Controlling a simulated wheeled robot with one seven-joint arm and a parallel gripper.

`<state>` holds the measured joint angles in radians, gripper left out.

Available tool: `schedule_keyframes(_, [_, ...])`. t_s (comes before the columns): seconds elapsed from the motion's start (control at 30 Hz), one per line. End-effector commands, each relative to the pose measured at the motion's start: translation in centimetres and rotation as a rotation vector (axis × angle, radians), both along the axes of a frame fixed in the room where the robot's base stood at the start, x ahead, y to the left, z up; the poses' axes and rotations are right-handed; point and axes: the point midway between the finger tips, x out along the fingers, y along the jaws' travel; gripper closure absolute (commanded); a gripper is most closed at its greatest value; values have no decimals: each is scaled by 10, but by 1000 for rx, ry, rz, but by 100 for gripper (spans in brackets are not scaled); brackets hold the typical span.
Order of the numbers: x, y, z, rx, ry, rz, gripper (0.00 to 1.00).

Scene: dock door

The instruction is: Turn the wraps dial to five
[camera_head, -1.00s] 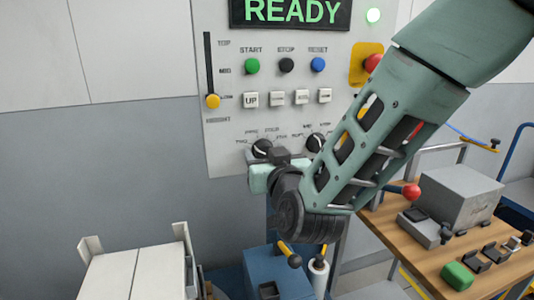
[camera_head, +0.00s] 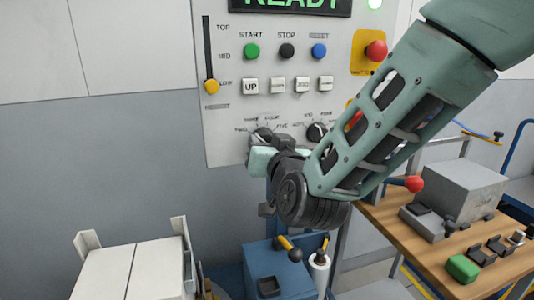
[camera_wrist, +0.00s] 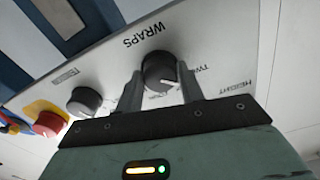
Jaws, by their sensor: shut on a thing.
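The wraps dial (camera_wrist: 158,68) is a dark round knob with a white pointer mark, under the word WRAPS in the wrist view. My gripper (camera_wrist: 160,88) has one finger on each side of it and is shut on it. In the wrist view the white mark points toward the lower right, on the side of the TWO label; the exact setting is unclear. In the head view the dial (camera_head: 263,134) shows just above my gripper (camera_head: 262,148), partly covered, with TWO to FIVE printed around it.
A second dark dial (camera_head: 316,131) sits close by on the right of the control panel (camera_head: 222,140). Buttons (camera_head: 285,51) and a red emergency stop (camera_head: 376,50) are above. A wooden table (camera_head: 400,240) with a grey box (camera_head: 465,187) stands at the right.

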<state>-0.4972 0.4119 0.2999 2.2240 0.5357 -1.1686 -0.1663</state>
Motion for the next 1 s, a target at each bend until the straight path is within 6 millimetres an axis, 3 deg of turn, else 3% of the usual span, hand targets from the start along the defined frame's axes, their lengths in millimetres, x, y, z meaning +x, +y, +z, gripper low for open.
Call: schedule_keyframes(1.0, [0,-1,-6,924,261,0,85])
